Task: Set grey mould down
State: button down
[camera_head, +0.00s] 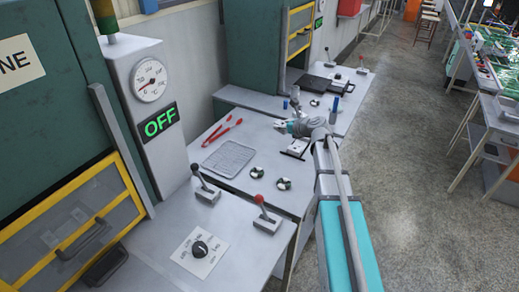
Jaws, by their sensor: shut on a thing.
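My gripper (281,126) is at the end of my arm, above the right part of the near grey worktop. It is small in the view and its fingers point left. It is shut on the grey mould, but the mould's outline is hard to make out at this size. Just below the gripper is a small light piece with dark edges (297,148). I cannot tell whether this is the mould or a fixture on the worktop, or whether it touches the surface.
A grey ribbed plate (229,158) and red tongs (222,131) lie on the worktop (257,155). Two round black-and-white knobs (284,184) and levers (266,215) stand nearer. A blue cylinder (335,104) is behind the gripper. A machine with an OFF sign (160,122) stands left.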

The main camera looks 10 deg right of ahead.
jog(key=shift+m+h, duration=0.4)
jog(key=w+d, duration=0.1)
jog(key=d, duration=0.1)
jog(key=w+d+f+b, duration=0.1)
jog(key=w+d, duration=0.1)
jog(key=d, duration=0.1)
jog(key=w+d+f+b, duration=0.1)
jog(key=w+d, duration=0.1)
jog(key=d, duration=0.1)
jog(key=shift+w+f, duration=0.25)
jog(key=shift+a, duration=0.1)
jog(key=w+a+f+b, duration=0.2)
jog(key=a+b, duration=0.1)
jog(key=w+a+f+b, duration=0.2)
jog(key=a+f+b, duration=0.1)
jog(key=a, duration=0.1)
jog(key=w+a+f+b, duration=0.2)
jog(key=a+f+b, duration=0.1)
jog(key=a, duration=0.1)
jog(key=shift+f, duration=0.25)
jog(key=shift+w+a+f, duration=0.15)
jog(key=shift+a+f, duration=0.05)
jog(key=shift+a, duration=0.1)
jog(key=shift+f+b, duration=0.15)
jog(key=shift+b, duration=0.2)
